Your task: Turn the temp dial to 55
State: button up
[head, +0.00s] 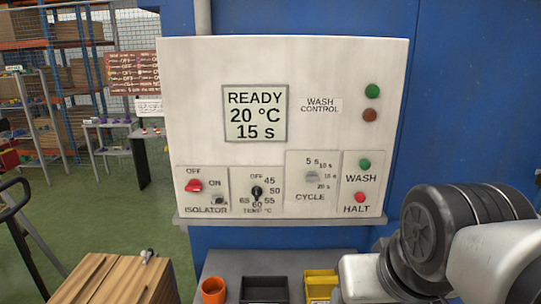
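The temp dial (257,192) is a small black knob on the white wash control panel (190,90). Its plate is marked OFF at the top, then 45, 50, 55, 60 and 65 around it. The knob looks upright, but its exact pointer direction is too small to tell. The display (255,114) reads READY, 20 °C, 15 s. My gripper is not in view; only my arm links show at the lower right, in front of and to the right of the panel.
A red isolator switch (193,185) is left of the dial; a grey cycle knob (312,177), green wash button (365,164) and red halt button (360,197) are to its right. A ledge (280,221) runs below. An orange cup (213,291), black tray (264,283) and yellow bin (320,275) stand lower.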

aim_at(256, 192)
jog(key=i+j+z, duration=0.25)
jog(key=j+z, duration=0.25)
jog(key=i+j+z, duration=0.3)
jog(key=j+z, duration=0.25)
jog(key=k+j, duration=0.05)
jog(key=j, duration=0.05)
